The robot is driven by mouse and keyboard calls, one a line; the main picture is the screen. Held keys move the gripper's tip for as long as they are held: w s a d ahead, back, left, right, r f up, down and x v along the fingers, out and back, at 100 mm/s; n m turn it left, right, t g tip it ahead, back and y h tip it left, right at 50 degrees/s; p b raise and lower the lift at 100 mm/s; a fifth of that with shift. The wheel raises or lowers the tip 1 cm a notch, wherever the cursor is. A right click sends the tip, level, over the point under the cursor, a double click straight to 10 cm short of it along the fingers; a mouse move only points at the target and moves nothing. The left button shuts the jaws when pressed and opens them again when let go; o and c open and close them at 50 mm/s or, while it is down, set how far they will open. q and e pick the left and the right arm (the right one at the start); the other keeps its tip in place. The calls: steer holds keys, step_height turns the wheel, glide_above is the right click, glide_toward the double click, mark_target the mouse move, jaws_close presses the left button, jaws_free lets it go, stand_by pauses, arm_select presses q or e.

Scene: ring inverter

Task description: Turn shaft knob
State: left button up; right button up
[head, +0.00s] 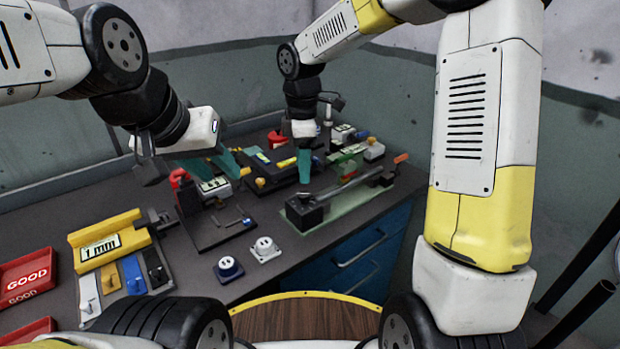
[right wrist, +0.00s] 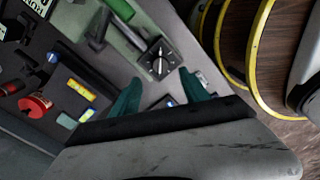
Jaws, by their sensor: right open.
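A black square block with a round silver-marked dial (right wrist: 160,58) lies just beyond my right fingertips in the right wrist view; I take it for the shaft knob. In the head view a dark block (head: 305,207) sits at the near end of a long fixture with a green base; it seems to be the same part. My right gripper (head: 314,160) hangs pointing down above the far side of this fixture. Its teal fingers (right wrist: 160,93) are spread with nothing between them. My left gripper (head: 231,153) is over the bench further left, its teal fingers apart; its tips are partly unclear.
A yellow "1 mm" gauge (head: 108,243) and red "GOOD" trays (head: 27,275) are at the left. A blue socket (head: 228,269) and a white socket (head: 264,249) stand near the front edge. A red round part (right wrist: 35,104) shows in the right wrist view.

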mark_target(304, 193)
step_height(304, 193, down, 8)
steer(key=shift+r, duration=0.25)
jaws_close()
stand_by(0.3)
